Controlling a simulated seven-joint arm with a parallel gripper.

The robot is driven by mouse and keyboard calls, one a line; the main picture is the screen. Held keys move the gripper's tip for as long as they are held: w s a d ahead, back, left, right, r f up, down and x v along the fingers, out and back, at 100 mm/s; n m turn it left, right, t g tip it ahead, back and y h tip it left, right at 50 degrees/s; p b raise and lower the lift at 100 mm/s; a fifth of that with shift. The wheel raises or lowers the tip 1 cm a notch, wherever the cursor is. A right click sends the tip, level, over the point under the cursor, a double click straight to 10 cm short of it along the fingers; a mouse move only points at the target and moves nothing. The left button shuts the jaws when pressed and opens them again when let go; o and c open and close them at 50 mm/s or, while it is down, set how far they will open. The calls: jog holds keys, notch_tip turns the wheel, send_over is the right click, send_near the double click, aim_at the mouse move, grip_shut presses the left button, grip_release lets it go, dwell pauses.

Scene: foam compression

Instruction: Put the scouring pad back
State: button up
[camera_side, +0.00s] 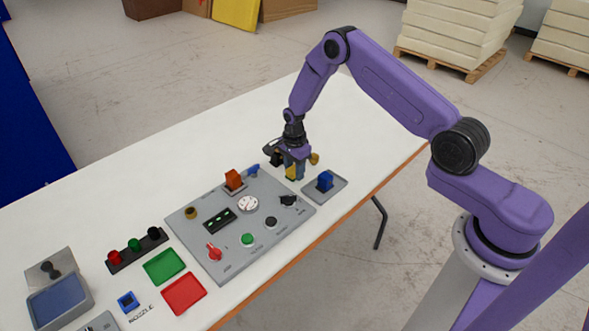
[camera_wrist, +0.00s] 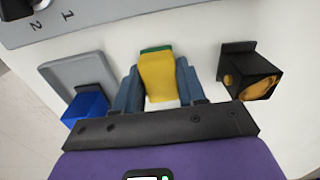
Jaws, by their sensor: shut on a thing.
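The scouring pad (camera_wrist: 158,76) is yellow with a green strip along its far edge in the wrist view. My gripper (camera_wrist: 160,88) is shut on it, with one blue-grey finger on each side. In the side view my gripper (camera_side: 294,168) points down low over the white table, behind the grey panel's right end. Only a small yellow part of the pad shows there between the fingers. I cannot tell whether the pad touches the table.
A grey tray (camera_wrist: 62,72) with a blue block (camera_wrist: 86,107) is left of my gripper in the wrist view. A black box with an orange-yellow opening (camera_wrist: 248,76) is on the right. The grey control panel (camera_side: 205,225) carries knobs and buttons.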

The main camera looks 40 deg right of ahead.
aim_at(294, 169)
jog(key=shift+f, duration=0.1)
jog(key=o, duration=1)
notch_tip(294, 169, up, 12)
jog(key=shift+r, duration=0.15)
